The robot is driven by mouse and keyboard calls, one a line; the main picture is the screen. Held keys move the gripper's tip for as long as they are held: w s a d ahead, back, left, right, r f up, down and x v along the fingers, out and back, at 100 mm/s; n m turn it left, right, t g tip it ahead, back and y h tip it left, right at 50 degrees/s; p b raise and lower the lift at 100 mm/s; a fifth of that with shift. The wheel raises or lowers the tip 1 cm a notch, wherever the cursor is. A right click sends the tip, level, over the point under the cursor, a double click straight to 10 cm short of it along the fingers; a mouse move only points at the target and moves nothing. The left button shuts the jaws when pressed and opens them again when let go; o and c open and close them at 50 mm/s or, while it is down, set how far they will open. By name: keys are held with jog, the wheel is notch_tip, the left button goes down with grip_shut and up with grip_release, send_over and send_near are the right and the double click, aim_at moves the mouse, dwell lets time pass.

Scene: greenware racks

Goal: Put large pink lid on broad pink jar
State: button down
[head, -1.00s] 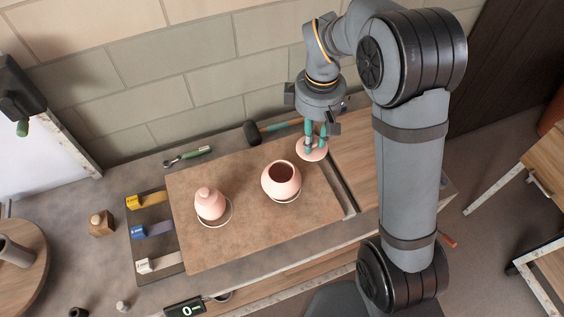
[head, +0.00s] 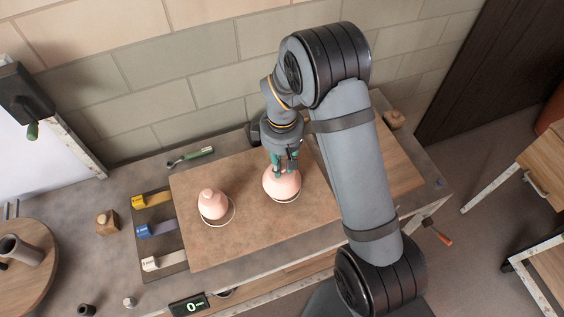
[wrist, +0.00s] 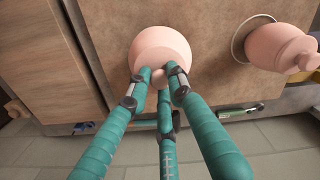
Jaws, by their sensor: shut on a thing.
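The broad pink jar (head: 281,188) stands upright on the brown board, inside a thin pale ring. My gripper (head: 284,168) is directly above it, with its teal fingers pointing down. In the wrist view my gripper (wrist: 160,77) is shut on the knob of the large pink lid (wrist: 160,63), which lies over the mouth of the broad jar (wrist: 158,36). The mouth is hidden. I cannot tell whether the lid rests on the rim or hangs just above it.
A second pink jar with a lid (head: 213,206) stands to the left on the brown board (head: 240,240). Yellow, blue and white tagged tools (head: 155,230) lie left of the board. A green-handled tool (head: 192,156) lies behind it. The board's front is clear.

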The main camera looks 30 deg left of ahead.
aim_at(282, 167)
jog(key=shift+f, duration=0.15)
jog(key=c, duration=1.7)
grip_release()
jog(key=shift+o, duration=0.7)
jog(key=shift+w+r, duration=0.1)
jog(key=shift+r, duration=0.6)
notch_tip(282, 167, up, 11)
jog(key=b, duration=0.1)
jog(key=shift+f, duration=0.15)
